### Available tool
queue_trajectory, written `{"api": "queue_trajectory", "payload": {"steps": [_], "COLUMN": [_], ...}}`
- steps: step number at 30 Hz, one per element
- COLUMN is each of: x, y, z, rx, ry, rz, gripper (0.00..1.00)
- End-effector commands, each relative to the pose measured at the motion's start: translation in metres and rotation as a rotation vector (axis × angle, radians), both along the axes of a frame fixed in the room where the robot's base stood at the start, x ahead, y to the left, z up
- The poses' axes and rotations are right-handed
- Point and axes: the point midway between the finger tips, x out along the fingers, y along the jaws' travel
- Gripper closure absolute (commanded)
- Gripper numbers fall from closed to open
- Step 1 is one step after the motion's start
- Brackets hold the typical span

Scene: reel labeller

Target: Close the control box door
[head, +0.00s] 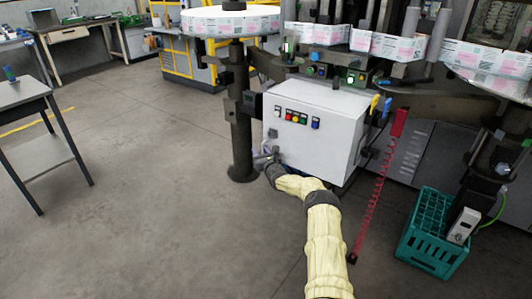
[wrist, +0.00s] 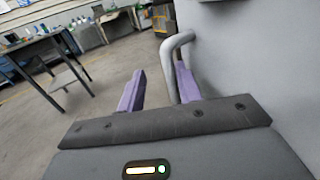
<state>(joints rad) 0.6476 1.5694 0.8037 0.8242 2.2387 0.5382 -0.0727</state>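The control box (head: 335,97) is a white-grey box under the reel table, with its front door (head: 318,150) carrying a row of coloured buttons. The door looks shut or nearly so; I cannot tell whether a gap is left. A grey bar handle (wrist: 170,62) stands out from the door surface (wrist: 255,75) in the wrist view. My gripper (head: 265,155) is at the door's lower left in the head view. In the wrist view my gripper (wrist: 158,92) is open, its purple fingers apart. The handle lies between them, close to the right finger.
A teal crate (head: 430,235) stands on the floor at right. A red coiled cable (head: 375,190) hangs right of the box. A dark post (head: 240,125) stands just left of it. A grey side table (head: 30,130) is at far left, with clear floor (head: 150,190) between.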

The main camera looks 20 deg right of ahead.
Motion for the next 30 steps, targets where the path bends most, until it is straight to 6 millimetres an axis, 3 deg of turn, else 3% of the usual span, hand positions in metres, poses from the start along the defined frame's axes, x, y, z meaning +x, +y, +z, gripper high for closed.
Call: {"api": "queue_trajectory", "payload": {"steps": [17, 30], "x": [-0.007, -0.044], "y": [-0.011, -0.008], "z": [-0.001, 0.000], "rx": [0.002, 0.003], "ry": [0.004, 0.005], "rz": [-0.012, -0.010], "gripper": [0.68, 0.68]}}
